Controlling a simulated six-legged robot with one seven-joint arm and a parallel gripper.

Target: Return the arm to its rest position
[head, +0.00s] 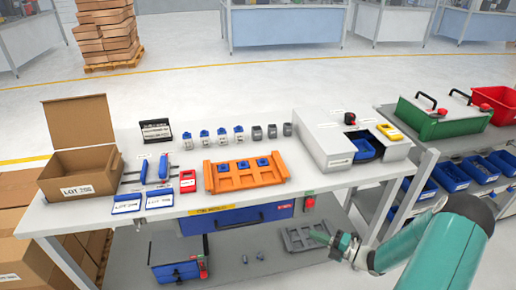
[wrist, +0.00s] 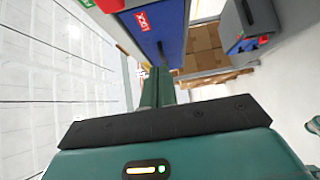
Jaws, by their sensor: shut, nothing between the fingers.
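My teal arm (head: 430,255) reaches in from the lower right of the head view. My gripper (head: 318,237) points left, in front of the workbench, and in the picture it overlaps the lower shelf beside a grey tray. It looks empty. In the wrist view, the two teal fingers of my gripper (wrist: 158,88) lie together with nothing between them. Past their tips a blue drawer front (wrist: 168,28) with a red label shows. The rest position itself is not marked in either view.
The workbench (head: 330,182) holds an orange fixture (head: 245,180), an open cardboard box (head: 85,175) and a grey machine (head: 335,145). A blue drawer (head: 240,216) hangs under its top. A second bench with a green case (head: 440,118) stands at right. A grey tray (head: 305,238) lies on the lower shelf.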

